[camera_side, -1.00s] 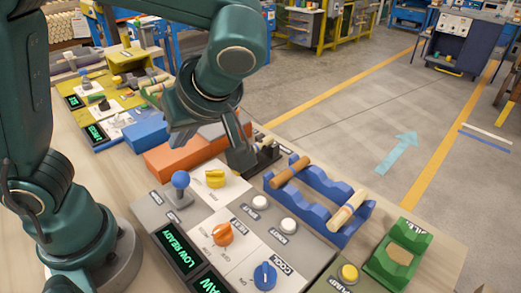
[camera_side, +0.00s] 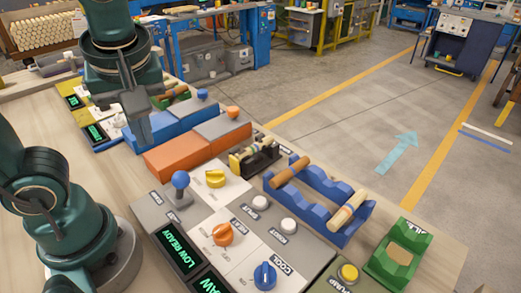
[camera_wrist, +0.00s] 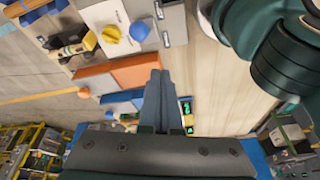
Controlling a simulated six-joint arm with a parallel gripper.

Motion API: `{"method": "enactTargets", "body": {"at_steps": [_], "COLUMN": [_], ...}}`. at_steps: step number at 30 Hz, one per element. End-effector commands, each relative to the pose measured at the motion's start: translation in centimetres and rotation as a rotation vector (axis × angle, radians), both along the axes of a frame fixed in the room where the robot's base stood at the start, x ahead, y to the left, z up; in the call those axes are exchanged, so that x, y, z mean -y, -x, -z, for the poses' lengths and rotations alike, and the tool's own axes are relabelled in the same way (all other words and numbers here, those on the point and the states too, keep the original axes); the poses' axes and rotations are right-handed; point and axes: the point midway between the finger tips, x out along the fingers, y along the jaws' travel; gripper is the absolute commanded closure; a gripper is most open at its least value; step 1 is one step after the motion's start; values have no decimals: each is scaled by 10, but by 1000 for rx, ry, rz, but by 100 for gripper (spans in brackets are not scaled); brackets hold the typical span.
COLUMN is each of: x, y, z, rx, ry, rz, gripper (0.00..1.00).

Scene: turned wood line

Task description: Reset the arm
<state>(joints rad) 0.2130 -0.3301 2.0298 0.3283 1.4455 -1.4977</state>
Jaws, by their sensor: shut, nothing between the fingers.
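My gripper (camera_side: 143,137) is at the upper left in the side view, raised above the far end of the bench near a blue block (camera_side: 172,128). Its two fingers are together and hold nothing. In the wrist view the closed fingers (camera_wrist: 156,75) point up the picture, past the orange block (camera_wrist: 95,81). Whether the fingertips touch anything is hard to tell, but they appear clear of the bench top.
A control panel has a blue ball lever (camera_side: 180,180), a yellow knob (camera_side: 215,178) and an orange knob (camera_side: 222,234). A blue rack (camera_side: 322,187) holds wooden rods (camera_side: 291,172). A green tray (camera_side: 384,269) stands at the right. An orange block (camera_side: 168,161) lies nearby.

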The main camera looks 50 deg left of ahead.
Motion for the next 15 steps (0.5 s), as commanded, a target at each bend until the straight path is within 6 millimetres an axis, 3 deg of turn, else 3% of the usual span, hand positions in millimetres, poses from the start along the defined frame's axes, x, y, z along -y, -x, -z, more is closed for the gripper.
{"method": "enactTargets", "body": {"at_steps": [6,15], "x": [13,36], "y": [8,-4], "z": [13,25], "rx": [87,174], "ry": [96,8], "rz": [427,1026], "gripper": [100,100]}}
